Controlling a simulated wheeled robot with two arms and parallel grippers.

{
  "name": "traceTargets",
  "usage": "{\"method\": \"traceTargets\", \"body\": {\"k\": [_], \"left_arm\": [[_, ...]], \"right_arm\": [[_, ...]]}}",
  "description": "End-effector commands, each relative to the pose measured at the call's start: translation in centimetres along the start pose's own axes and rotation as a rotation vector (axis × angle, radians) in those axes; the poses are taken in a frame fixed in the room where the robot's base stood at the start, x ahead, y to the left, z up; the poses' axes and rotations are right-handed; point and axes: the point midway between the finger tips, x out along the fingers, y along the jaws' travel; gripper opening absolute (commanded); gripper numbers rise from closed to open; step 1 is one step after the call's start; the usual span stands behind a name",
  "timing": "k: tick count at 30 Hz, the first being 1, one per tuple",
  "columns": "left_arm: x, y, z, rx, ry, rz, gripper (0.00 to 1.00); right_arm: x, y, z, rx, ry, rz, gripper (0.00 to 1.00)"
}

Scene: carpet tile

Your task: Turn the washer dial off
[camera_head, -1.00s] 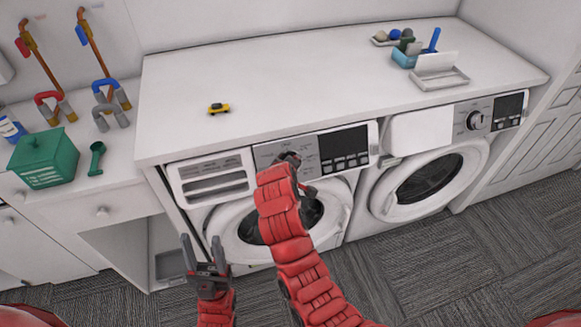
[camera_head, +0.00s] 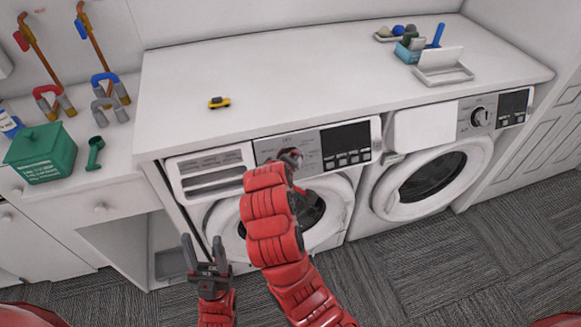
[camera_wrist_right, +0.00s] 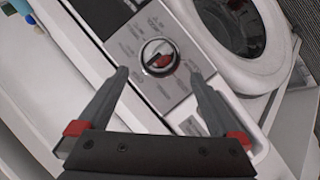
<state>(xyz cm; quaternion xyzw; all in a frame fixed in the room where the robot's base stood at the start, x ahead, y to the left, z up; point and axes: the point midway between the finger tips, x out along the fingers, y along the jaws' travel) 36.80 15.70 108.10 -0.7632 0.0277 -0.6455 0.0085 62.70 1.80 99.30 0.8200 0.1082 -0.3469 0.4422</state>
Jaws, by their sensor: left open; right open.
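The left washer (camera_head: 215,212) has a control panel along its top with a dark display (camera_head: 345,146). Its round chrome dial (camera_wrist_right: 159,55) shows in the right wrist view, with a slanted grip bar and a reddish patch. My right gripper (camera_wrist_right: 160,76) is open, its two fingers on either side of the dial's near side; I cannot tell whether they touch the panel. In the head view my red right forearm and wrist cover part of the panel and the washer door. My left gripper (camera_head: 203,245) is open and empty, low in front of the washer's left side.
A second washer (camera_head: 382,190) with its own dial (camera_head: 479,117) stands to the right. The white counter (camera_head: 300,85) above holds a small yellow toy car (camera_head: 219,102) and a blue holder (camera_head: 408,53). A green box (camera_head: 40,152) sits at left.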

Motion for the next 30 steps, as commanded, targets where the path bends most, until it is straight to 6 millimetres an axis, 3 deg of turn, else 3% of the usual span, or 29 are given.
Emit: {"method": "traceTargets", "body": {"k": [3, 6, 12, 30], "left_arm": [[-0.4, 0.0, 0.1, 0.0, 0.0, 0.0, 0.52], [1.8, -0.1, -0.3, 0.0, 0.001, 0.0, 0.52], [2.7, -0.1, -0.5, 0.0, 0.0, 0.0, 0.52], [2.8, -0.1, -0.5, 0.0, 0.0, 0.0, 0.52]], "right_arm": [[-2.8, -0.1, -0.2, -0.001, 0.008, 0.001, 1.0], [-5.1, 0.3, -0.4, -0.001, 0.004, -0.005, 1.0], [-7.5, 0.2, -0.2, 0.001, 0.004, -0.001, 1.0], [-8.0, 0.0, 0.0, 0.0, -0.001, 0.0, 1.0]]}}
